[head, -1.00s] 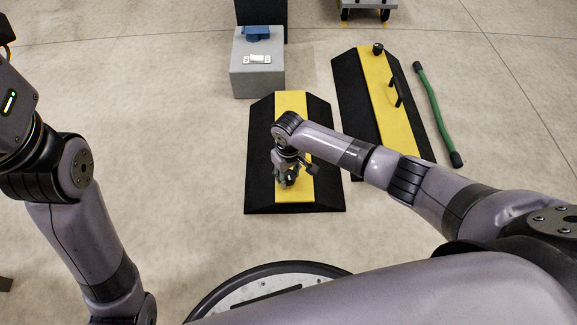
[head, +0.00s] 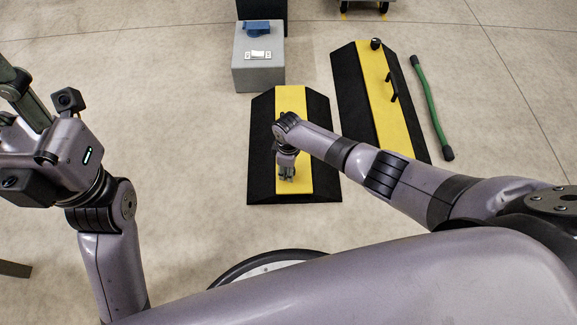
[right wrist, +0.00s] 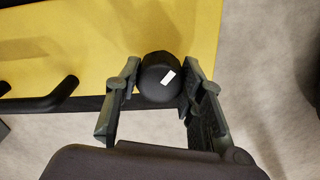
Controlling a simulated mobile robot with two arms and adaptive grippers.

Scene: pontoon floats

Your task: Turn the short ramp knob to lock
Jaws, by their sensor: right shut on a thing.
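The short ramp (head: 262,165) is black with a yellow middle strip and lies on the floor in front of me. My right gripper (head: 287,176) points down over the near part of its yellow strip. In the right wrist view its fingers stand on both sides of the round black knob (right wrist: 157,77), shut on it. The knob has a white mark (right wrist: 168,77), slanted in that view. In the head view the gripper hides the knob. My left gripper (head: 12,88) is at the left edge, partly cut off and away from the ramp; its opening is unclear.
A longer black and yellow ramp (head: 377,90) lies to the right, with its own knob (head: 376,44) and black handle (head: 392,87). A green bar (head: 430,105) lies beyond it. A grey box (head: 258,75) with a blue item (head: 257,28) stands behind the short ramp.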

